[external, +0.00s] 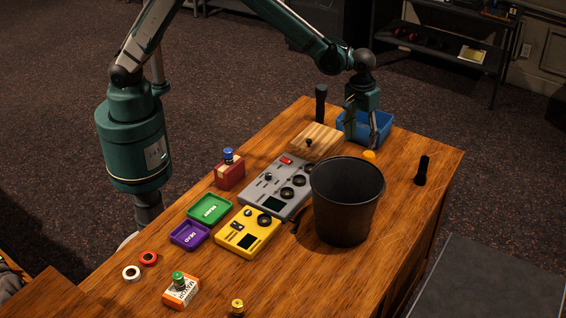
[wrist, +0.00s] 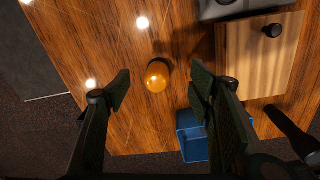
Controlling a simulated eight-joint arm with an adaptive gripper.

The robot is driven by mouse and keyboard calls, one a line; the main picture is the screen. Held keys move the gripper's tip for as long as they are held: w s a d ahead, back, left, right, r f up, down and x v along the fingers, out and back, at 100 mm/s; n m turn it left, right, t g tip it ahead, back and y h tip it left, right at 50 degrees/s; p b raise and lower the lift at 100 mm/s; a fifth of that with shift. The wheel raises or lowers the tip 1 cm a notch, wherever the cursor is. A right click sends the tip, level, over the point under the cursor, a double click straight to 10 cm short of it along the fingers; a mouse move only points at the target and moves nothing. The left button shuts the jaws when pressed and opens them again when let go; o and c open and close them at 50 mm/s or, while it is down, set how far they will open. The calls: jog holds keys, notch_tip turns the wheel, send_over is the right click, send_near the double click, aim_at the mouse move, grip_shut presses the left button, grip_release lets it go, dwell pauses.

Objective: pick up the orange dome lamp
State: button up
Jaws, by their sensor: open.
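The orange dome lamp (wrist: 157,76) stands on the wooden table, seen from above in the wrist view as a glowing orange dome with a dark base. In the external view only the top of the lamp (external: 369,155) shows, behind the black bucket's rim. My gripper (wrist: 158,82) is open, and the lamp appears between its two fingers, ahead of the tips. In the external view my gripper (external: 367,145) points down above the lamp's spot, in front of the blue bin. Nothing is between the fingers that they touch.
A black bucket (external: 345,215) stands close to the lamp. A blue bin (wrist: 191,145) and a wooden board (wrist: 258,65) with a black knob lie close by. A black flashlight (external: 422,170) stands to the right. The grey mixer (external: 262,190) is left of the bucket.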

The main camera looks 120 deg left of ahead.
aim_at(369, 153)
jog(key=shift+n+g, duration=0.3)
jog(key=shift+n, duration=0.5)
jog(key=a+f, duration=0.1)
jog(key=f, duration=0.1)
jog(key=w+a+f, duration=0.1)
jog(key=f, duration=0.2)
jog(key=w+a+f, duration=0.1)
jog(key=a+f, duration=0.1)
jog(key=shift+a+f, duration=0.1)
jog(key=shift+f, duration=0.1)
jog(key=shift+f, duration=1.3)
jog(key=shift+w+f, duration=0.15)
jog(key=shift+f, duration=2.45)
jog(key=c, duration=1.1)
